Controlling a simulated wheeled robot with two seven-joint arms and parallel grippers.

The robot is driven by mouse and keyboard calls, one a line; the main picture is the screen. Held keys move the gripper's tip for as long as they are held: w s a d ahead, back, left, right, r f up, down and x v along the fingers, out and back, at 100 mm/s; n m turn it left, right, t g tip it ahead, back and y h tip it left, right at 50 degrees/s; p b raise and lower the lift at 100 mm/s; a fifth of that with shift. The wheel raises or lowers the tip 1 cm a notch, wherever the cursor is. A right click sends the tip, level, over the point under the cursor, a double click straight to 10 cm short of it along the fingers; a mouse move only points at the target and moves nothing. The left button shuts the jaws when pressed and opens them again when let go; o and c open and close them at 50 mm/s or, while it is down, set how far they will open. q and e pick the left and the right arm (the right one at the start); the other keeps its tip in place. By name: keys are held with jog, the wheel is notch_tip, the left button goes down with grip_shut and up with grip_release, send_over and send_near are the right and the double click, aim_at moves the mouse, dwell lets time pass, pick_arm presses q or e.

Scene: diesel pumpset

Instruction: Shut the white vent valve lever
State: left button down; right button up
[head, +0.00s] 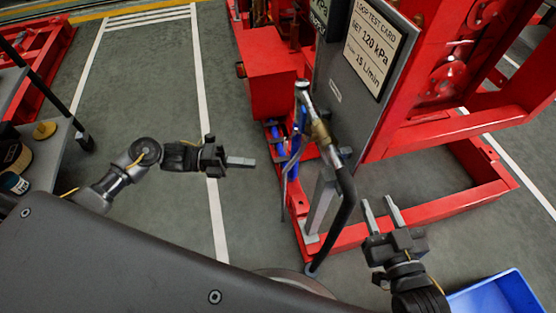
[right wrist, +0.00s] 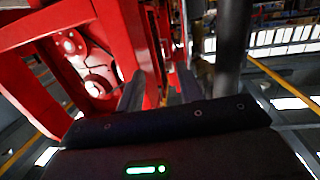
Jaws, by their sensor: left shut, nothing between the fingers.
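A pale, silvery-white piece (head: 302,88) tops a brass valve fitting (head: 320,132) on a black hose, in front of the grey panel in the head view. I cannot tell for sure whether this piece is the white vent valve lever, or its position. My left gripper (head: 252,162) is shut and empty, left of the fitting and apart from it. My right gripper (head: 378,200) is open and empty, to the lower right of the hose. Its two fingers also show apart in the right wrist view (right wrist: 160,90), with nothing visible between them.
The red pumpset frame (head: 450,220) fills the right side. A grey panel carries a test card (head: 372,45). Blue parts (head: 295,145) sit behind the fitting. The black hose (head: 345,205) curves down between my grippers. A blue bin (head: 500,295) stands lower right.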

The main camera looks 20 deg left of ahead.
pick_arm(q)
jog(key=w+d, duration=0.5)
jog(key=d, duration=0.2)
jog(key=shift+w+d+r, duration=0.2)
jog(key=shift+d, duration=0.15)
pick_arm(e)
jog(key=shift+s+a+r+t+y, duration=0.1)
jog(key=shift+a+r+t+y, duration=0.15)
jog(key=shift+r, duration=0.3)
jog(key=shift+s+a+r+t+y, duration=0.15)
jog(key=shift+r+t, duration=0.1)
jog(key=shift+r, duration=0.3)
pick_arm(q)
jog(key=shift+a+m+b, duration=0.15)
jog(key=shift+m+b, duration=0.15)
pick_arm(e)
jog(key=shift+d, duration=0.1)
